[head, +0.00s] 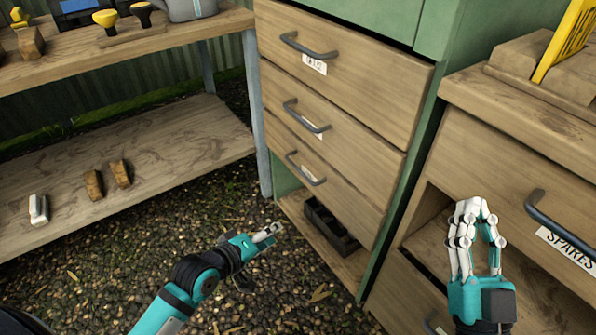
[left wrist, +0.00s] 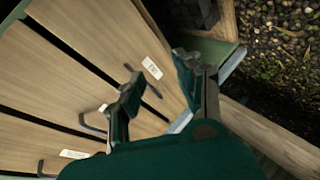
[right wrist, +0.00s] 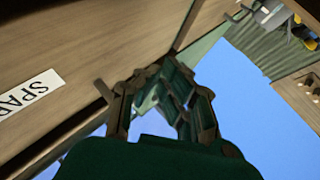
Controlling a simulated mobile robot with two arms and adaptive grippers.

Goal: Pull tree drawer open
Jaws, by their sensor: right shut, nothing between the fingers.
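The green cabinet (head: 441,58) has three wooden drawers, a top drawer (head: 370,75), a middle drawer (head: 355,140) and a bottom drawer (head: 345,197). Each has a grey bar handle and a white label. I cannot read the labels well enough to tell which is the tree drawer. All three look closed. My left gripper (head: 268,232) is low in front of the cabinet, apart from the handles. In the left wrist view my left gripper (left wrist: 158,72) is open and empty, facing the drawers. My right gripper (head: 480,207) is shut and empty before the right-hand unit; it also shows in the right wrist view (right wrist: 172,68).
A drawer labelled SPARES (head: 500,180) with a bar handle is at the right, above an open recess. A dark crate (head: 330,225) sits on the cabinet's bottom shelf. A wooden shelf bench (head: 150,150) stands at the left. Gravel ground lies between.

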